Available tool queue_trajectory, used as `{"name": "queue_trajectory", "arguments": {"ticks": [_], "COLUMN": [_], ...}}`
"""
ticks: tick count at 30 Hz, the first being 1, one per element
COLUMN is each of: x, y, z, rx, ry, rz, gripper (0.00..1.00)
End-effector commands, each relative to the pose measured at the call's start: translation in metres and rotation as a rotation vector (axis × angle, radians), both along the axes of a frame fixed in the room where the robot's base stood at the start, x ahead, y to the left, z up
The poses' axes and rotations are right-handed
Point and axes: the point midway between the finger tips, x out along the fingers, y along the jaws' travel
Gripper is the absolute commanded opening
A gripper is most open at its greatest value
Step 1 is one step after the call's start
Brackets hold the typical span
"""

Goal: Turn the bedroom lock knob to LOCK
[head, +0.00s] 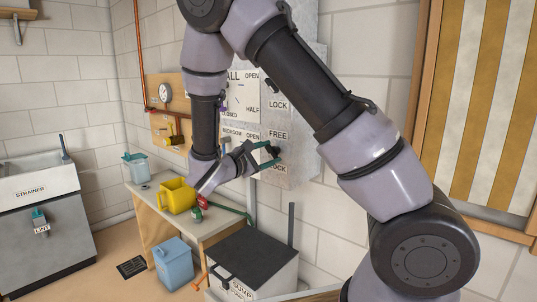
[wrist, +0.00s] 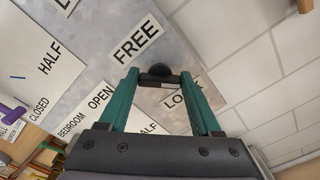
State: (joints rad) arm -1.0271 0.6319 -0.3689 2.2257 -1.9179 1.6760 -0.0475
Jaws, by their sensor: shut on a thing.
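The grey wall panel (head: 292,65) carries white labels. The bedroom lock knob (wrist: 157,70) is small and dark, between a FREE label (wrist: 138,40) and a lower LOCK label (wrist: 185,97). My gripper (wrist: 159,79) has its green fingers on either side of the knob and is shut on it. In the head view, my gripper (head: 269,151) reaches the panel's lower right, just below the FREE label (head: 278,135). The fingers and arm partly cover the knob and the lower LOCK label there. Which way the knob points is hard to tell.
Below stand a bench (head: 150,213) with a yellow jug (head: 177,195), a dark-lidded sump box (head: 262,258) and a blue container (head: 173,262). A striped hanging (head: 480,100) is at right.

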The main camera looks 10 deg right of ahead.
Motion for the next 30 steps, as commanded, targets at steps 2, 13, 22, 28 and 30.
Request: {"name": "queue_trajectory", "arguments": {"ticks": [2,13,22,28,30], "x": [-0.001,-0.001,-0.023,-0.047,-0.053], "y": [0.001,0.001,0.034,0.066,0.074], "z": [-0.001,0.000,-0.001,0.000,0.000], "rx": [0.001,0.000,0.002,0.001,0.001], "ry": [0.002,0.000,0.000,0.001,0.000], "rz": [0.000,0.000,0.006,0.004,0.004], "gripper": [0.73,0.95,0.95,0.95,0.95]}}
